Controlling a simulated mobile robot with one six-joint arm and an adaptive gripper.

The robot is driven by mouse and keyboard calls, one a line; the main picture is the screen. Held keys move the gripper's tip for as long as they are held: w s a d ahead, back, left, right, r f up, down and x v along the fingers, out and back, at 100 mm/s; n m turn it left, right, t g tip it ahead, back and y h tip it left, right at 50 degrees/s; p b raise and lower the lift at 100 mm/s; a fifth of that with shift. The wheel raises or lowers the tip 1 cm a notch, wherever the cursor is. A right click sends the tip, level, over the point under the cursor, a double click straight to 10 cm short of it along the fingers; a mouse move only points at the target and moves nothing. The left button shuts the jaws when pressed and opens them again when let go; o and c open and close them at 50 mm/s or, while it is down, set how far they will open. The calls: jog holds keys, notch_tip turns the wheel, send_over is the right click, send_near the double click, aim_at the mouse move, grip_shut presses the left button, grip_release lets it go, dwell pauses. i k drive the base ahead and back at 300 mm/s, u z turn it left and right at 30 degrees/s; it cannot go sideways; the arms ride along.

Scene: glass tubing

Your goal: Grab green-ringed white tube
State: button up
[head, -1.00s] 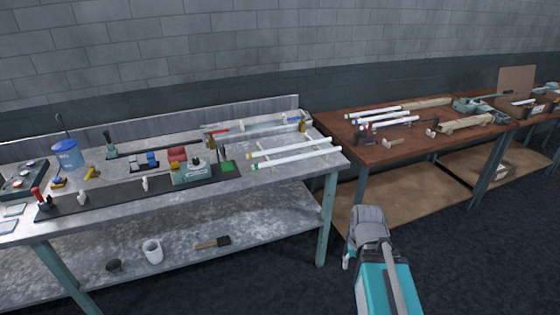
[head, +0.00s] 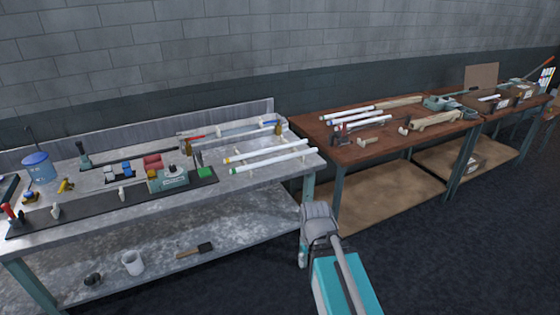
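Two white tubes lie side by side on the grey bench's right end. The nearer white tube (head: 275,160) has a greenish-blue mark at its left end; the farther one (head: 268,152) has a yellow-orange mark. More white tubes (head: 346,115) lie on the brown table, some with ends that look green, too small to be sure. My gripper (head: 303,256) hangs in front of the gap between the benches, below tabletop height and apart from every tube. Its fingers are too small and turned away to show whether they are open.
The grey bench (head: 250,182) holds a blue-lidded tub (head: 38,167), a dark strip with small tools, and a lower shelf with a white cup (head: 133,263) and a brush (head: 195,250). The brown table (head: 375,150) stands to its right. Dark floor is clear in front.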

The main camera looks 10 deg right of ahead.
aim_at(254, 166)
jog(key=u, duration=0.1)
jog(key=i, duration=1)
jog(key=z, duration=0.1)
